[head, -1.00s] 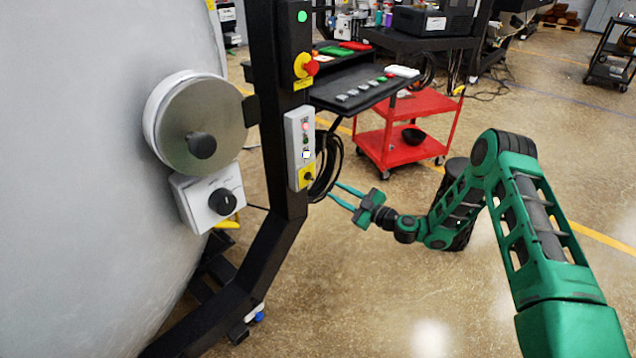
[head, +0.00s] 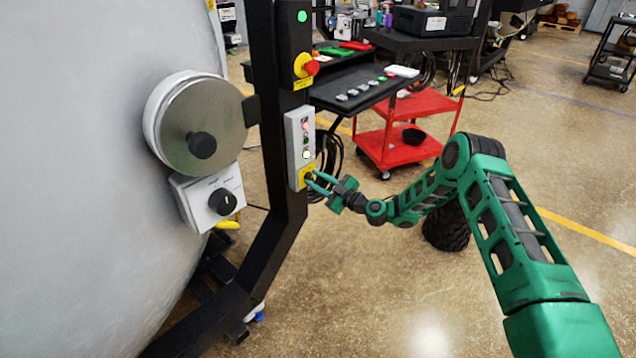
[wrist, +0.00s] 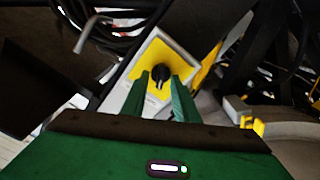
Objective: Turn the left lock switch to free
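A lock switch, a small black knob on a yellow plate (head: 303,181), sits at the bottom of a grey control box (head: 293,137) on the black post. In the wrist view the black knob (wrist: 160,74) is straight ahead, between my fingertips. My gripper (head: 309,179) is at this switch, with its two green fingers apart, one on each side of the knob. It also shows in the wrist view (wrist: 161,82). I cannot tell whether the fingers touch the knob. In the head view the fingertips partly hide it.
Left of the post is the big grey furnace wall (head: 80,180) with a round metal port cover (head: 222,115) and a white box with a black dial (head: 222,201). A red emergency button (head: 312,67) is above. Black cables (head: 330,150) hang behind my gripper.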

